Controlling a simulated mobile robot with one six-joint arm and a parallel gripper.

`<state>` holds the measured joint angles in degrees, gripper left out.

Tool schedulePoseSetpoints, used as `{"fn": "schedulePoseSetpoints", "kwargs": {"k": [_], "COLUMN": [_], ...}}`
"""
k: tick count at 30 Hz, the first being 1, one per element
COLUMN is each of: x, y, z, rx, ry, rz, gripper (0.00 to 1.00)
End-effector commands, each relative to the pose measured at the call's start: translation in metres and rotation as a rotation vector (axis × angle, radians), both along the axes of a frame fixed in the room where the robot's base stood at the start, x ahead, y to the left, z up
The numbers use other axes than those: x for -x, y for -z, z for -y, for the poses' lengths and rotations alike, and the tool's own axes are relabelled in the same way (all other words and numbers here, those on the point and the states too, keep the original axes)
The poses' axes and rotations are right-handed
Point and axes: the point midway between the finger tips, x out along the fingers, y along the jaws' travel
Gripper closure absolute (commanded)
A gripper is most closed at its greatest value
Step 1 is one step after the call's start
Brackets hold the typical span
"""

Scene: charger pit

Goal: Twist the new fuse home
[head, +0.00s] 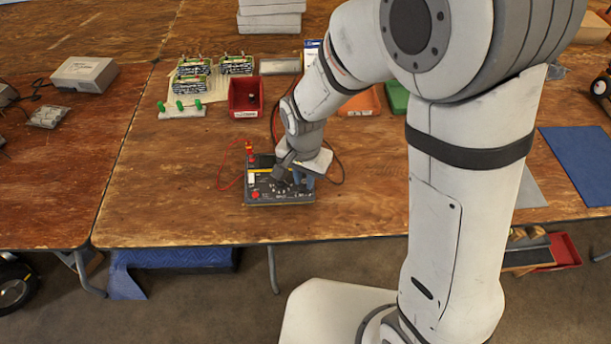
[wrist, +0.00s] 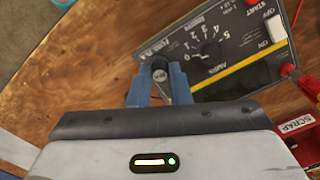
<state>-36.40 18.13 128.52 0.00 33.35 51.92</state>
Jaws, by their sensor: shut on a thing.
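The dark charger unit (head: 265,198) sits near the front edge of the wooden bench. In the wrist view its grey panel (wrist: 228,50) shows a numbered dial, START, OFF and ON labels and a fuse rating label. My gripper (wrist: 160,74) has its blue fingers closed around a small dark, round fuse cap (wrist: 159,64) at the panel's edge beside the fuse label. The fuse itself is mostly hidden between the fingers, and I cannot tell how deep it sits. In the head view my gripper (head: 304,176) is over the charger's right side.
A red bin (head: 246,97) stands behind the charger, and its SCRAP label (wrist: 295,126) shows in the wrist view. A red plug (wrist: 290,71) with a lead is on the panel's right. Circuit boards (head: 190,86) lie back left.

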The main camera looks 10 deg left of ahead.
Motion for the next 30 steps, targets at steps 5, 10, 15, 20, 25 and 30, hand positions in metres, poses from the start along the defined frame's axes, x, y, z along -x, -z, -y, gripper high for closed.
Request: {"fn": "schedulePoseSetpoints", "kwargs": {"k": [5, 10, 15, 20, 25, 30], "x": [-0.0002, -0.0003, -0.0003, -0.0004, -0.0003, -0.0004], "y": [0.0001, -0.0001, 0.0, 0.0002, -0.0001, -0.0001], "z": [0.0001, 0.0002, 0.0002, 0.0002, 0.0003, 0.0003], "rx": [0.0, 0.0, 0.0, 0.0, 0.0, 0.0], "ry": [0.138, 0.159, 0.177, 0.31, 0.36, 0.361], "rz": [0.0, 0.0, 0.0, 0.0, 0.0, 0.0], "gripper": [0.95, 0.95, 0.95, 0.95, 0.95, 0.95]}}
